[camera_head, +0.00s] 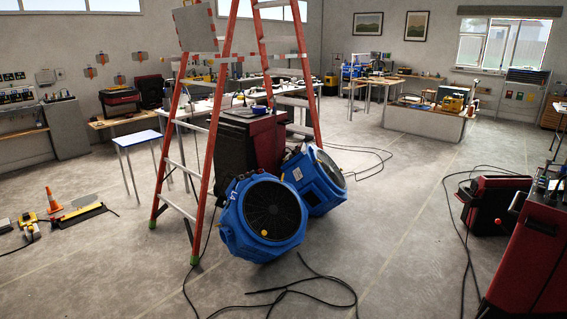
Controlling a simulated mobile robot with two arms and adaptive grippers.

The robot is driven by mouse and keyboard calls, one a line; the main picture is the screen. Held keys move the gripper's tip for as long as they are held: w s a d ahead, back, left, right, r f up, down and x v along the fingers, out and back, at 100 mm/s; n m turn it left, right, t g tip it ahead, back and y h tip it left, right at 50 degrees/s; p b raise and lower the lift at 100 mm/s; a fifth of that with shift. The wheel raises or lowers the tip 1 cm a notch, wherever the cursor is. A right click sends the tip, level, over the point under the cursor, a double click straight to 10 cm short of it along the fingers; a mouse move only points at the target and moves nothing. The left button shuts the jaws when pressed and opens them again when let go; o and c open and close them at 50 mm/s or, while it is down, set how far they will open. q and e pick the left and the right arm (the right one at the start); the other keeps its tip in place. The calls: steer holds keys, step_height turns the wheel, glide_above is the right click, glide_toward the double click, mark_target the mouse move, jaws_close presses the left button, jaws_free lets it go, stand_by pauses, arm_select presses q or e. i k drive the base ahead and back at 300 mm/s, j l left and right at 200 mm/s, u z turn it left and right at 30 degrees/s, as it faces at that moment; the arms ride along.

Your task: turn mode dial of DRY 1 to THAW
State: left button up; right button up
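Neither of my grippers is in view. No dial lettering or DRY 1 label can be read, so I cannot tell which machine is DRY 1. A red and black machine (251,146) stands in the middle, behind the ladder and the blue fans. A second red and black machine (494,203) stands on the floor at the right, with a handle or bar along its front. A larger red unit (530,255) at the lower right edge is cut off by the frame; a dark round knob or ball shows near its top.
A red stepladder (202,170) stands in the middle. Two blue fans, one in front (232,238) and one behind (309,171), sit beside it. Black cables (315,278) cross the floor. An orange cone (53,199) stands at left. Floor between fans and right machines is mostly clear.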

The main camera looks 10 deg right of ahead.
mark_target(540, 189)
steer(key=i+z, duration=0.2)
steer(key=i, duration=0.35)
steer(key=i+j+z, duration=0.2)
steer(key=i, duration=0.3)
steer(key=i+z, duration=0.25)
steer(key=z, duration=0.15)
steer(key=i+j+z, duration=0.1)
steer(key=z, duration=0.35)
steer(key=i+j+z, duration=0.2)
steer(key=i+z, duration=0.2)
steer(key=i+j+z, duration=0.1)
steer(key=j+z, duration=0.15)
steer(key=z, duration=0.2)
steer(key=i+j+z, duration=0.5)
steer(key=j+z, duration=0.2)
